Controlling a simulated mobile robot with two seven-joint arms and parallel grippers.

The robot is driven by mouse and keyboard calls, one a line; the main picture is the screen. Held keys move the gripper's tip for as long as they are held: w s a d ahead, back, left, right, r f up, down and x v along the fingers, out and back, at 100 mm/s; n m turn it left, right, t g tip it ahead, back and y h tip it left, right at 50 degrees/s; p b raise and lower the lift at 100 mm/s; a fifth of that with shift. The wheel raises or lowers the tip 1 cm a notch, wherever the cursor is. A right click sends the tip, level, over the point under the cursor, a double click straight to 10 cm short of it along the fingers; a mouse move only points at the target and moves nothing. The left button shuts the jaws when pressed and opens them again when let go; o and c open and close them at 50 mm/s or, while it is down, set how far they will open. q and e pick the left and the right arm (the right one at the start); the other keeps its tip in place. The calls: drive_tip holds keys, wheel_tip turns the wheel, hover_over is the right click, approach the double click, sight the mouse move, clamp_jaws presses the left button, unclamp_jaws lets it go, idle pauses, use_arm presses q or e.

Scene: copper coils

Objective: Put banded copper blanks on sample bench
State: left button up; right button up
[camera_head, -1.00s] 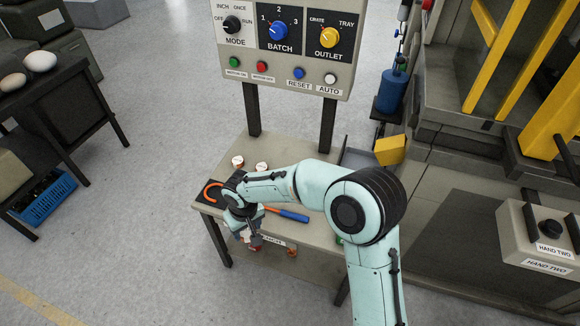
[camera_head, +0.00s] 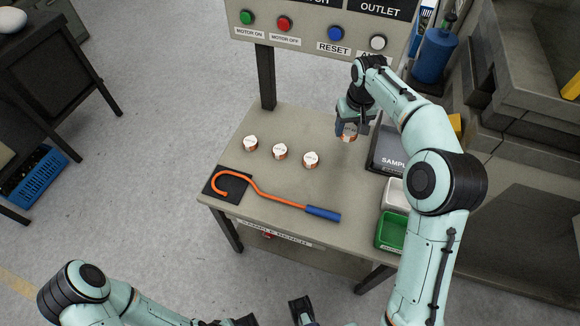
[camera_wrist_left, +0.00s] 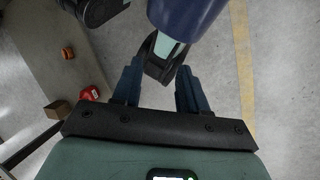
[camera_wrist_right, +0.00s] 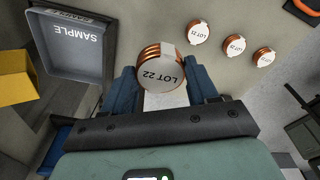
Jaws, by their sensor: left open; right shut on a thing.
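Three banded copper blanks with white labels, left (camera_head: 250,143), middle (camera_head: 280,152) and right (camera_head: 310,159), stand in a slanting row on the sample bench (camera_head: 262,181). They also show at upper right in the right wrist view. My right gripper (camera_head: 350,124) is shut on another blank (camera_wrist_right: 162,68), labelled LOT 22. It holds this blank at the bench's back right, beside the grey SAMPLE tray (camera_head: 376,160); the exact height is hard to tell. My left gripper (camera_wrist_left: 158,68) is open and empty over the floor in front of the bench.
An orange hook (camera_head: 265,194) with a blue handle lies along the front of the bench, its curl on a black pad. White (camera_head: 394,192) and green (camera_head: 390,231) bins stand at the right. The control panel (camera_head: 310,30) rises behind on posts.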

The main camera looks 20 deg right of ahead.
sight(342, 171)
drive_tip(key=shift+s+d+r, duration=0.2)
drive_tip(key=shift+d+r, duration=0.1)
drive_tip(key=shift+d, duration=0.45)
wheel_tip(342, 171, down, 20)
drive_tip(key=b, duration=0.3)
drive_tip(key=shift+w, duration=0.1)
drive_tip(key=o, duration=1.2)
drive_tip(key=shift+f, duration=0.15)
drive_tip(key=shift+c, duration=0.2)
wheel_tip(342, 171, up, 12)
drive_tip(key=s+p, duration=0.1)
drive_tip(key=shift+s+a, duration=0.2)
